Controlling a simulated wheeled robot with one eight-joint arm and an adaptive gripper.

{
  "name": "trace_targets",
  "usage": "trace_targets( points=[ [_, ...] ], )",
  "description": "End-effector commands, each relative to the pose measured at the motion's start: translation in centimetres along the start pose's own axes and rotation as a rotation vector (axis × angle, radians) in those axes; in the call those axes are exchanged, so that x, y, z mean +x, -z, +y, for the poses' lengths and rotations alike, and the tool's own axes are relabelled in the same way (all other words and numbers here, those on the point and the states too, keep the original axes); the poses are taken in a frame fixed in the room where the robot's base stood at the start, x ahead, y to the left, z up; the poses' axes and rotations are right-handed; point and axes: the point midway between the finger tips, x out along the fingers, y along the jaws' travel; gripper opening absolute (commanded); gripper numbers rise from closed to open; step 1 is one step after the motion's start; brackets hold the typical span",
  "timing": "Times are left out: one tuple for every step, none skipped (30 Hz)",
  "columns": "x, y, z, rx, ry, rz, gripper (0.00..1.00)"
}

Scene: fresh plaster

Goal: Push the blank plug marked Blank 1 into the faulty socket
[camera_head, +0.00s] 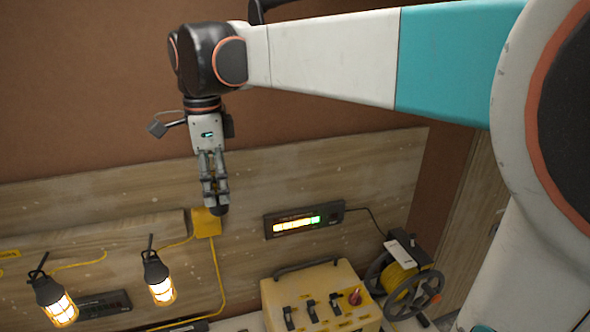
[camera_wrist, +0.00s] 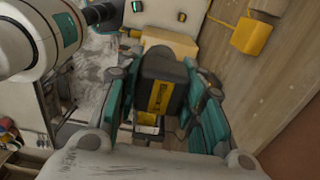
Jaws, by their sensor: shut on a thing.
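My gripper (camera_head: 214,200) points down in front of the plank wall in the head view. In the wrist view my gripper (camera_wrist: 162,108) has its teal pads on both sides of a black blank plug (camera_wrist: 162,72) with a yellow label, and is shut on it. The label's lettering is too small to read surely. A dark end at the fingertips in the head view seems to be this plug. A yellow box (camera_head: 205,223) with a cable lies just below the fingertips in that picture; the gap between them is unclear. I cannot make out the faulty socket.
Two lit caged lamps (camera_head: 57,301) (camera_head: 161,280) hang at lower left. A display strip (camera_head: 303,221) with lit segments is right of my gripper. A cream switch box (camera_head: 320,295) and a cable reel (camera_head: 403,280) stand at lower right. Yellow cable (camera_head: 216,270) runs down from the yellow box.

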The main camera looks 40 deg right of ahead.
Motion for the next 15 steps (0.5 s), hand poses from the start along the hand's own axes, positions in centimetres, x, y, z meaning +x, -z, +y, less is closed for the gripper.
trace_targets(
  points=[
    [-0.4,0.1,0.2,0.0,0.0,0.0,0.11],
    [-0.6,0.1,0.2,0.0,0.0,0.0,0.11],
    [-0.8,0.1,0.2,0.0,0.0,0.0,0.11],
    [-1.0,0.1,0.2,0.0,0.0,0.0,0.11],
    [-1.2,0.1,0.2,0.0,0.0,0.0,0.11],
    [-1.5,0.1,0.2,0.0,0.0,0.0,0.11],
    [-1.7,0.1,0.2,0.0,0.0,0.0,0.11],
    [-1.9,0.1,0.2,0.0,0.0,0.0,0.11],
    [-2.1,0.1,0.2,0.0,0.0,0.0,0.11],
    [-2.3,0.1,0.2,0.0,0.0,0.0,0.11],
    [-2.5,0.1,0.2,0.0,0.0,0.0,0.11],
    [-2.7,0.1,0.2,0.0,0.0,0.0,0.11],
    [-2.9,0.1,0.2,0.0,0.0,0.0,0.11],
    [-3.0,0.1,0.2,0.0,0.0,0.0,0.11],
    [-3.3,0.0,0.2,0.0,0.0,0.0,0.11]
  ],
)
